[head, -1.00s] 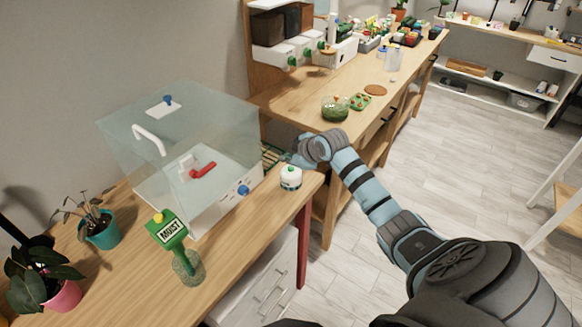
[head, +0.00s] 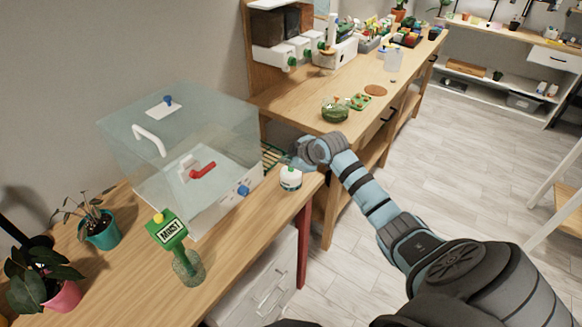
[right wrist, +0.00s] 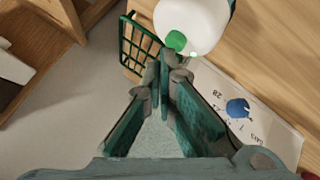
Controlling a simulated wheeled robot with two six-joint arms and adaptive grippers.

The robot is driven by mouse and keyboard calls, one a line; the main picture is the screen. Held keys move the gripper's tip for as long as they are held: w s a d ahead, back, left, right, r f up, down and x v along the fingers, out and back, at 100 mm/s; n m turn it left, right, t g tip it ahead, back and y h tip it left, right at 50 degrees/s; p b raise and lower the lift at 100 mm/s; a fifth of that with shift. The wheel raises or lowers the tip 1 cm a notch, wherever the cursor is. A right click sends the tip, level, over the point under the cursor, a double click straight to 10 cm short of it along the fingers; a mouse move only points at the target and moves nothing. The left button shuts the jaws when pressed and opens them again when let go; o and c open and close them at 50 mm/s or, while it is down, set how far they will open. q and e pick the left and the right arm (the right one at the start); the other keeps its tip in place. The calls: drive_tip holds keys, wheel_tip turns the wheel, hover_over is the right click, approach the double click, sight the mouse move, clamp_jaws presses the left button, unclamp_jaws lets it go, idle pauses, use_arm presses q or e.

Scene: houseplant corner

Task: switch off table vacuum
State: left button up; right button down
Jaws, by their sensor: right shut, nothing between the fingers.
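The table vacuum (head: 290,181), a small white round unit with a dark band, stands near the right end of the near wooden table. In the right wrist view the white vacuum (right wrist: 197,22) shows a green button (right wrist: 176,41) and a small bright spot beside it. My right gripper (head: 291,162) is just behind and above the vacuum in the head view. In the right wrist view the gripper's fingertips (right wrist: 168,62) are together and empty, close to the green button; I cannot tell whether they touch it. My left gripper is not in view.
A clear box (head: 180,135) with a white base and blue knob (head: 243,191) stands left of the vacuum. A green wire rack (right wrist: 137,48) is close by.

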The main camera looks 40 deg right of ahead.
sight(289, 169)
drive_tip(key=shift+f, duration=0.35)
idle(0.4)
drive_tip(key=shift+r+p, duration=0.75)
drive_tip(key=shift+p, duration=0.05)
wheel_tip(289, 169, up, 6)
drive_tip(key=p, duration=0.6)
